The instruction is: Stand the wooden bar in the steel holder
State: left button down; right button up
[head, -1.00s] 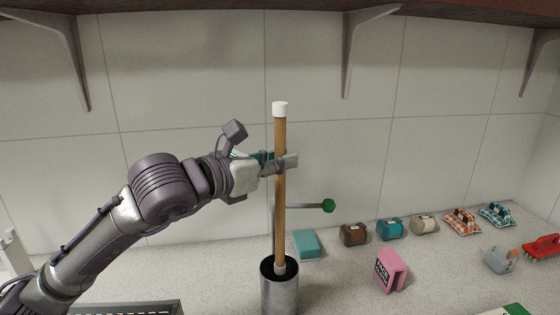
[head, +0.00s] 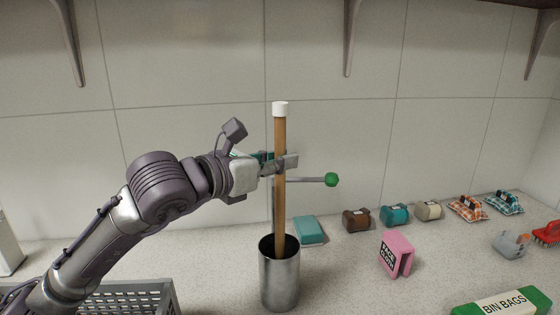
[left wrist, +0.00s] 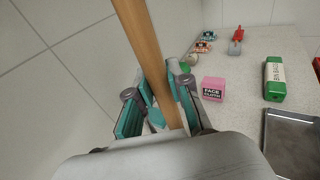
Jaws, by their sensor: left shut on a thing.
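The wooden bar (head: 280,195) is a long brown stick with a white cap on top, and it stands upright in the head view. My left gripper (head: 282,163) is shut on its upper part. The steel holder (head: 279,278) is an open metal cylinder on the counter. The bar's lower end is inside the holder's mouth and hidden by its front wall, so I cannot tell whether it touches the bottom. In the left wrist view the bar (left wrist: 150,50) runs between the teal-padded fingers of the left gripper (left wrist: 165,95). My right gripper is not in view.
A teal block (head: 310,229), several small rolls and a pink face cloth box (head: 397,252) lie to the right. Bin bags (head: 500,303) are at front right, a grey basket (head: 130,293) at front left.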

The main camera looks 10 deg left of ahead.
aim_at(275, 104)
pick_arm(q)
jog(key=shift+f, duration=0.1)
jog(key=c, duration=1)
grip_release()
notch_tip(275, 104, up, 10)
dwell(0.4)
